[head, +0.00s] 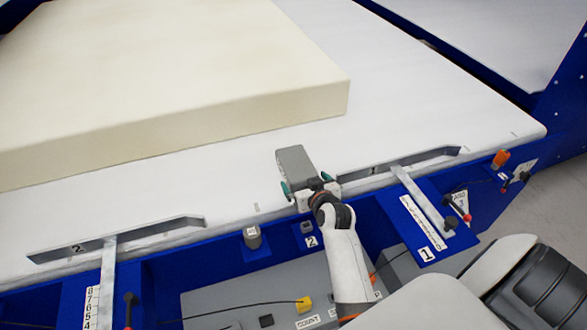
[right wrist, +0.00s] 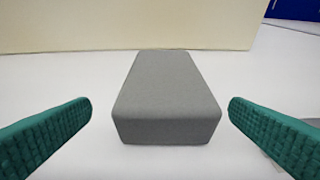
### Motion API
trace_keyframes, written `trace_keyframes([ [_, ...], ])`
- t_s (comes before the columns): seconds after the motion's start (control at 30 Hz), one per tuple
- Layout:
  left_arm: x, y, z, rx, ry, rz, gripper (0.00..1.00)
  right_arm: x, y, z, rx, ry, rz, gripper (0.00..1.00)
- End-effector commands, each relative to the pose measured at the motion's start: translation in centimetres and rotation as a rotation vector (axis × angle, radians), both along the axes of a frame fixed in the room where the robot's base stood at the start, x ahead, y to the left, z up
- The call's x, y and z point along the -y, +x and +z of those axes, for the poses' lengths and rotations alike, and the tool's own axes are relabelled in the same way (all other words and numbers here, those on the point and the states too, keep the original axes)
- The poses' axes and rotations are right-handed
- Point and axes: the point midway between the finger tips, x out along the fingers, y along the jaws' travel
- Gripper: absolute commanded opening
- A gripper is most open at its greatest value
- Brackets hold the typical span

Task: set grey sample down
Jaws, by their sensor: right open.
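The grey sample (head: 295,166) is a small rounded block on the white table top (head: 430,95), near the table's front edge. My right gripper (head: 309,187) is at the near end of the sample. In the right wrist view the grey sample (right wrist: 168,98) lies between two green fingertips (right wrist: 160,125), with a clear gap on each side. The right gripper is open and touches neither side of the sample. The sample appears to rest flat on the white surface. My left gripper is not in view.
A large cream foam block (head: 190,80) lies behind the sample; it also shows in the right wrist view (right wrist: 120,25). Grey metal bars marked 2 (head: 150,232) and 1 (head: 420,160) stand along the front edge. White surface is free at right.

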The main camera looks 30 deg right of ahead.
Motion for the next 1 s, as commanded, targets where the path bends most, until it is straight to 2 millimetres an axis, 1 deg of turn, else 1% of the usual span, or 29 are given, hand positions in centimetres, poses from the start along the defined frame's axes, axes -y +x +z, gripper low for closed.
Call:
trace_keyframes([
  [0.03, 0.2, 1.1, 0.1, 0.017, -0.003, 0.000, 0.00, 0.2, 0.8, -0.3, 0.001, 0.000, 0.000, 1.00],
  [0.13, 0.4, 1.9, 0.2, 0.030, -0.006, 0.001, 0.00, 0.4, 1.8, -0.7, 0.001, -0.001, 0.000, 1.00],
  [0.23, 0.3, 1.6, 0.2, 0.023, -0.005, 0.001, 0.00, 0.6, 2.2, -0.9, 0.001, -0.001, -0.001, 1.00],
  [0.3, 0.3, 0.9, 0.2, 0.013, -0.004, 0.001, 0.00, 0.8, 2.7, -1.1, 0.001, -0.001, -0.001, 1.00],
  [0.4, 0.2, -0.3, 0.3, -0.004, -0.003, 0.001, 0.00, 1.4, 3.9, -1.6, 0.001, -0.001, -0.001, 1.00],
  [0.5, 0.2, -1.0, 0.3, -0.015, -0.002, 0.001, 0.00, 1.9, 5.2, -2.2, 0.001, 0.000, 0.000, 1.00],
  [0.6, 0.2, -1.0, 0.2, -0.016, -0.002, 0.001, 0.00, 2.1, 6.2, -2.7, 0.003, 0.000, -0.001, 1.00],
  [0.67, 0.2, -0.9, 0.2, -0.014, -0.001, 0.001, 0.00, 2.2, 6.5, -2.9, 0.001, -0.002, -0.001, 1.00],
  [0.9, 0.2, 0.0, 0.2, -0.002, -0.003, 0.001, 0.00, 2.2, 6.7, -3.0, 0.001, -0.002, -0.001, 1.00],
  [0.93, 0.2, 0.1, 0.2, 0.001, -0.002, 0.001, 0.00, 2.2, 6.6, -3.0, 0.001, -0.002, -0.001, 0.98],
  [1.0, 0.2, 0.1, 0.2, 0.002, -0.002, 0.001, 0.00, 2.2, 6.6, -3.0, 0.001, -0.002, -0.001, 0.87],
])
